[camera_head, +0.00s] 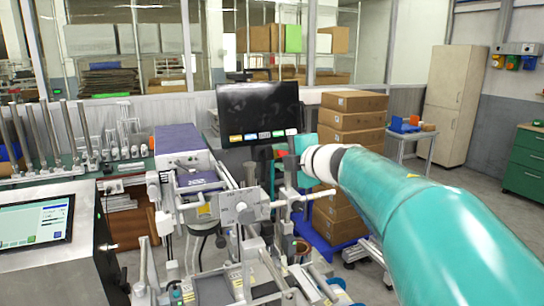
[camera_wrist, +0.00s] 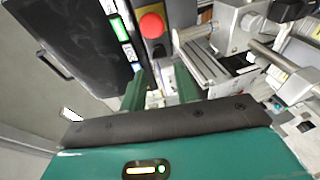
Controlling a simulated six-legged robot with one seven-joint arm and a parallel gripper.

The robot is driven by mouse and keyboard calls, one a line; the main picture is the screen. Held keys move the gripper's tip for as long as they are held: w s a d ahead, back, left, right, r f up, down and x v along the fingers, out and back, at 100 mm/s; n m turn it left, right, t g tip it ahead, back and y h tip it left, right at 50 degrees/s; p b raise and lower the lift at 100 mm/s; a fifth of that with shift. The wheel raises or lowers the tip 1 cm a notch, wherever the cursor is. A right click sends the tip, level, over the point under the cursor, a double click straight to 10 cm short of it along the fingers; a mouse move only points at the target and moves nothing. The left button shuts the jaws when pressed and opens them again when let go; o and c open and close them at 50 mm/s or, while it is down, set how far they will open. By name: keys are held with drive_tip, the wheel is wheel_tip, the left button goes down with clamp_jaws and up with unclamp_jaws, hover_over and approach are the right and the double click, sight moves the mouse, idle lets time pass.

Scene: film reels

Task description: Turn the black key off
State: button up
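No black key can be made out for certain. In the wrist view, a small dark part (camera_wrist: 158,51) sits just below a round red button (camera_wrist: 151,26); it is too small to tell whether it is the key. My gripper (camera_wrist: 161,88) has its two green fingers apart, with no object held between them. The fingers point toward the panel with the red button, which lies beyond their tips. In the head view, my teal arm reaches in from the lower right to beside the machine (camera_head: 241,207), and my fingertips are hard to make out there.
A black monitor (camera_head: 258,112) with coloured labels on its lower edge stands behind the machine. Stacked cardboard boxes (camera_head: 352,122) stand behind my arm. Metal rails and brackets (camera_wrist: 205,64) lie close to the right of my fingers in the wrist view. A touchscreen (camera_head: 35,222) is at left.

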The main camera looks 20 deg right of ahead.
drive_tip(key=v, duration=0.8)
drive_tip(key=shift+s, duration=0.15)
drive_tip(key=s+a+f+m+g+h, duration=0.1)
drive_tip(key=s+a+f+m+g, duration=0.3)
drive_tip(key=s+a+f+m, duration=0.3)
drive_tip(key=s+a+f+m+g+h, duration=0.2)
drive_tip(key=s+a+f+m+g, duration=0.3)
drive_tip(key=s+a+f+m, duration=0.3)
drive_tip(key=s+f+m, duration=0.4)
drive_tip(key=f+m, duration=0.1)
drive_tip(key=f, duration=0.3)
drive_tip(key=shift+s+a+g, duration=0.2)
drive_tip(key=shift+s+g, duration=0.1)
drive_tip(key=shift+s, duration=0.05)
